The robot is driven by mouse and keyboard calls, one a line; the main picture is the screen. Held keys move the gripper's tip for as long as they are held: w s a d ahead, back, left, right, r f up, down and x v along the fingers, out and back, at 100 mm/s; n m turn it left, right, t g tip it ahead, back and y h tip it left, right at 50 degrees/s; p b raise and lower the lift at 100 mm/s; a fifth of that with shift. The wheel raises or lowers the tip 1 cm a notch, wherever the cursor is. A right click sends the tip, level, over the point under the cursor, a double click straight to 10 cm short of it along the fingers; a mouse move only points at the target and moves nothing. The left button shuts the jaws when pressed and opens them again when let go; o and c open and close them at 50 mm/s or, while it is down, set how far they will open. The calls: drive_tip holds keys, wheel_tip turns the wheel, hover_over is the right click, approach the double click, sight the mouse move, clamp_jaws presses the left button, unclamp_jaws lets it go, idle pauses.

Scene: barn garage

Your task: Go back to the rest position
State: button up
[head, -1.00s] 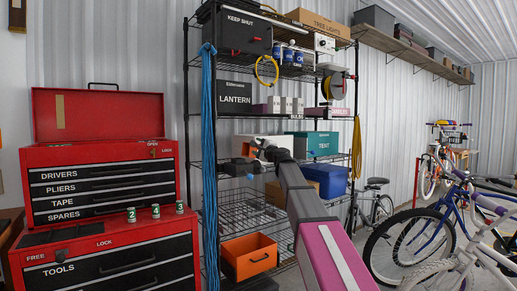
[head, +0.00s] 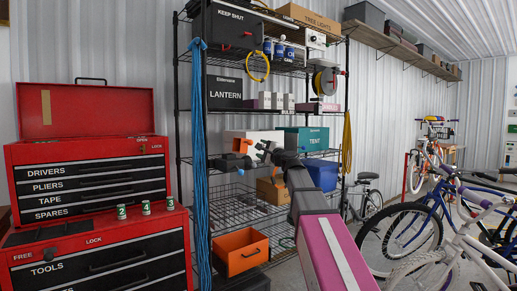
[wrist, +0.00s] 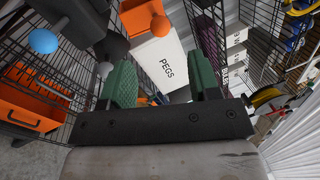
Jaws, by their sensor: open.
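My gripper (head: 264,152) is in front of the wire shelf rack (head: 181,120) in the head view, at about the height of the shelf with the teal TENT box (head: 312,139). It looks small there and partly merges with the things behind it. In the wrist view its two green fingers stand apart with nothing between them, so my gripper (wrist: 163,80) is open and empty. A white box marked PEGS (wrist: 160,62) lies beyond the fingers. My arm reaches up from the lower right of the head view.
A red tool chest (head: 85,165) stands at left with small numbered cans on it. An orange bin (head: 240,252) sits low on the rack. Dark objects with a blue ball (wrist: 43,41) and an orange ball (wrist: 160,25) are near the fingers. Bicycles (head: 400,240) stand at right.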

drive_tip(key=s+d+f+n+g+h, duration=0.15)
drive_tip(key=s+f+n+g, duration=0.3)
drive_tip(key=f, duration=1.45)
drive_tip(key=s+f+n+g+h, duration=0.3)
drive_tip(key=s+f+n+g, duration=0.15)
drive_tip(key=f, duration=1.45)
drive_tip(key=s+d+f+n+g+h, duration=0.2)
drive_tip(key=s+d+f+g+h, duration=0.1)
drive_tip(key=s+f, duration=0.7)
drive_tip(key=s+d+f+n+g+h, duration=0.3)
drive_tip(key=s+d+f+g, duration=0.2)
drive_tip(key=s+f, duration=0.6)
wheel_tip(320, 180, down, 2)
drive_tip(key=shift+d+f, duration=0.1)
drive_tip(key=shift+d, duration=0.45)
drive_tip(key=shift+a+h, duration=0.15)
drive_tip(key=shift+h, duration=0.1)
